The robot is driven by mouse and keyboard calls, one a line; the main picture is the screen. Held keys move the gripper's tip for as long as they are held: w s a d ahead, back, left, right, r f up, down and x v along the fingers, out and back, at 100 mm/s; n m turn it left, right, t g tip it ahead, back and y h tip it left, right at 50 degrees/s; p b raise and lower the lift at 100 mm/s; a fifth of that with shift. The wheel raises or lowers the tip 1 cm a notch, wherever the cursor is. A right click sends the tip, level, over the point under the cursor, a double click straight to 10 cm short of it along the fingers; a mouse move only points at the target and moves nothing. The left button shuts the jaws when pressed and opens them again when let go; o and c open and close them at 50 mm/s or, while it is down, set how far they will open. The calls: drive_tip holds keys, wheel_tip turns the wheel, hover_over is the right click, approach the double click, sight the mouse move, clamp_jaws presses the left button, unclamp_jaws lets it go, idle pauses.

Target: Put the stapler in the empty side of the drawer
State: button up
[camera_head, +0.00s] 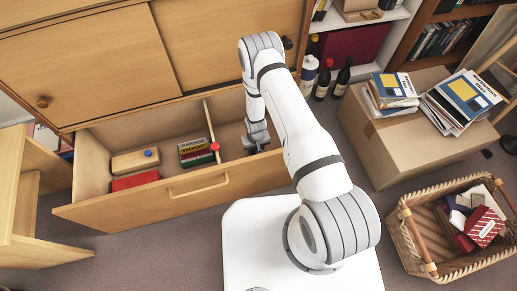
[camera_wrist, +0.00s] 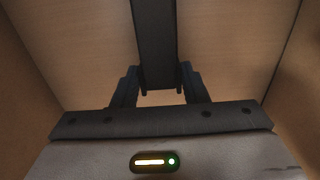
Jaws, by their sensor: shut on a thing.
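The drawer (camera_head: 120,208) is pulled open, and a thin divider (camera_head: 209,122) splits it into two sides. The left side holds several items. The right side (camera_head: 229,137) holds only my gripper (camera_head: 257,140) and what is in it. In the wrist view my gripper (camera_wrist: 158,92) is shut on a long dark bar, the stapler (camera_wrist: 154,45), which runs away from the fingers over the drawer's wooden floor. Wooden walls rise on both sides. Whether the stapler touches the floor cannot be told. In the head view my wrist and fingers mostly hide it.
The left side holds a wooden box (camera_head: 133,162) with a blue knob, a red box (camera_head: 135,181) and several small books (camera_head: 195,152). A red ball (camera_head: 215,146) shows by the divider. A cardboard box (camera_head: 400,150) and a wicker basket (camera_head: 415,245) stand right.

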drive_tip(key=o, duration=1.1)
drive_tip(key=shift+f, duration=0.1)
drive_tip(key=d+r+m+p, duration=0.1)
drive_tip(key=d+r+p, duration=0.1)
drive_tip(key=r, duration=1.9)
drive_tip(key=d+r+p, duration=0.3)
drive_tip(key=r, duration=1.8)
drive_tip(key=shift+m+t, duration=0.6)
drive_tip(key=s+d+r, duration=0.2)
drive_tip(key=s+r, duration=0.4)
drive_tip(key=s+d+r, duration=0.2)
drive_tip(key=s+r, duration=0.5)
drive_tip(key=s+d+r, duration=0.2)
drive_tip(key=s+r, duration=0.4)
drive_tip(key=shift+s+r, duration=0.25)
drive_tip(key=shift+r, duration=0.1)
